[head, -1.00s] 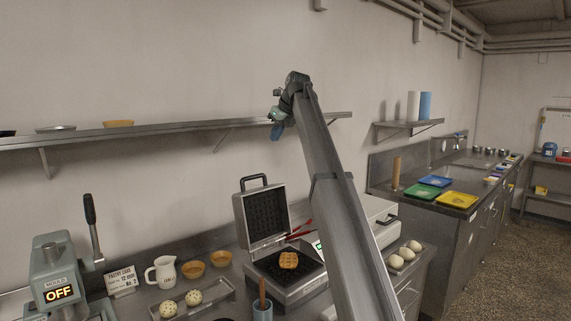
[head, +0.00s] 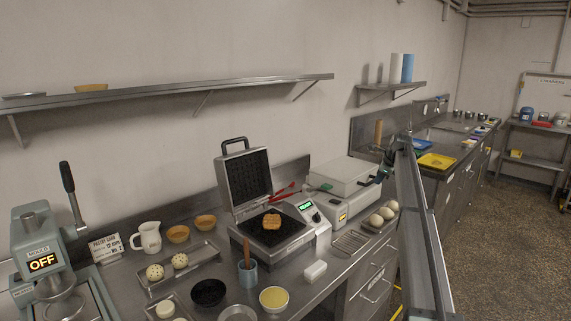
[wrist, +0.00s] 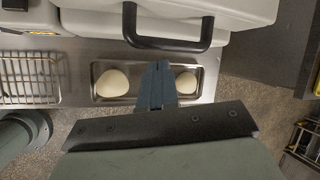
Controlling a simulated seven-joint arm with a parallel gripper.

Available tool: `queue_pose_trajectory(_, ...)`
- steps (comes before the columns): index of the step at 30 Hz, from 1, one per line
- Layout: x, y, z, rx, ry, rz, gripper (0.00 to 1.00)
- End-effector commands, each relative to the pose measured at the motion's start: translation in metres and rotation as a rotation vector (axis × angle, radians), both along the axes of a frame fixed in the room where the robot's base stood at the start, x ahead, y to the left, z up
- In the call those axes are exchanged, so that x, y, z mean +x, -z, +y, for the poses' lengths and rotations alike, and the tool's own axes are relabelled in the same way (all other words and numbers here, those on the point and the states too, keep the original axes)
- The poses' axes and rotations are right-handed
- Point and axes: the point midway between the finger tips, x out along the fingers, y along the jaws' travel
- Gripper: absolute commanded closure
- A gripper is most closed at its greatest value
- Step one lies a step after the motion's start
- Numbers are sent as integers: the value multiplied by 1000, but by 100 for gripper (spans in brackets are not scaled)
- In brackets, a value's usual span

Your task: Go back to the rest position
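My gripper (head: 383,173) is at the right in the head view, in front of the right side of the white-lidded machine (head: 346,174), partly hidden by my arm. In the wrist view its blue-grey fingers (wrist: 157,68) are together with nothing seen between them. They are above a small metal tray (wrist: 102,71) holding pale round dough balls (wrist: 110,83). The black handle (wrist: 168,43) of the machine is just beyond the fingertips.
An open waffle iron (head: 240,232) with a golden waffle (head: 271,221) on its plate stands mid-counter. A wire rack (head: 354,241), a mug (head: 247,272) and bowls are near it. A wall shelf (head: 180,94) runs above.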

Motion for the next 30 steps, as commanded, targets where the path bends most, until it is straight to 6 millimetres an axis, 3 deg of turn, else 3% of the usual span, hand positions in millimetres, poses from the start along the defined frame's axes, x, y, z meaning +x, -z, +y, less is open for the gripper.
queue_pose_trajectory(1, -9, 25, -24, -24, -7, 3, 100)
queue_pose_trajectory(6, -37, 99, -91, -122, -63, 6, 100)
queue_pose_trajectory(11, -73, 176, -139, -209, -141, 29, 100)
queue_pose_trajectory(14, -100, 227, -151, -256, -209, 54, 100)
queue_pose_trajectory(17, -128, 277, -149, -290, -286, 83, 100)
queue_pose_trajectory(20, -155, 324, -133, -312, -375, 116, 100)
queue_pose_trajectory(24, -197, 386, -95, -326, -512, 166, 100)
queue_pose_trajectory(30, -263, 465, -30, -325, -718, 233, 100)
